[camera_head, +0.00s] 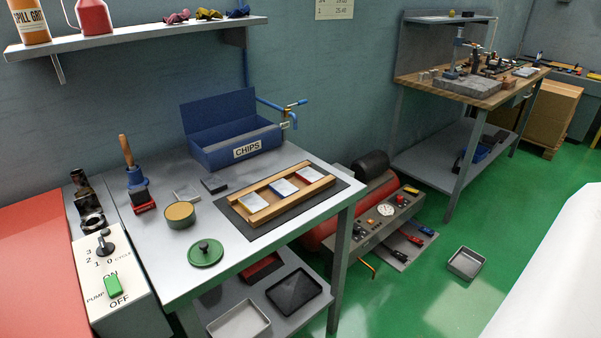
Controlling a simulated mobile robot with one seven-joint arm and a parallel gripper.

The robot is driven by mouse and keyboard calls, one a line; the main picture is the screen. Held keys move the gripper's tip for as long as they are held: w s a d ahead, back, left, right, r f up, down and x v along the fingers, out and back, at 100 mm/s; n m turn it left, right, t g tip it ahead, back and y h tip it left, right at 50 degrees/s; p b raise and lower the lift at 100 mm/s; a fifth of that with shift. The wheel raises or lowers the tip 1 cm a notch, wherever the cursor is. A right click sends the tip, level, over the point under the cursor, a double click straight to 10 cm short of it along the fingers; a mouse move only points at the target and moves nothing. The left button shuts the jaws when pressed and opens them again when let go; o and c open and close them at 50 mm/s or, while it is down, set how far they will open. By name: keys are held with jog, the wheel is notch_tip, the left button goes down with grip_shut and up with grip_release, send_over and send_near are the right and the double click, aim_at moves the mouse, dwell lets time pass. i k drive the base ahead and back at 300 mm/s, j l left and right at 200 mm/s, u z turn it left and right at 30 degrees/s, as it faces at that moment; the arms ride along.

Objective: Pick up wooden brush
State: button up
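A wooden handle (125,150) stands upright, slightly tilted, at the left of the grey metal cart top (228,268). It looks like the wooden brush, but no bristles show. Its lower end meets a blue part (137,179), with a dark red block (144,206) just below in the picture. I cannot tell whether these are one piece or a holder. My gripper is not in view.
Near the handle are a round tin (180,214), a green lid (206,253) and small blocks. A blue CHIPS box (240,148) stands behind; a wooden frame (273,208) lies right. A switch box (112,277) borders the cart's left.

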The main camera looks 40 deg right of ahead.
aim_at(125, 145)
jog(key=l+u, duration=0.2)
jog(key=l, duration=0.95)
jog(key=l+u, duration=0.15)
jog(key=l, duration=1)
jog(key=i+l+u, duration=0.1)
jog(key=i+l, duration=0.3)
jog(key=i, duration=0.55)
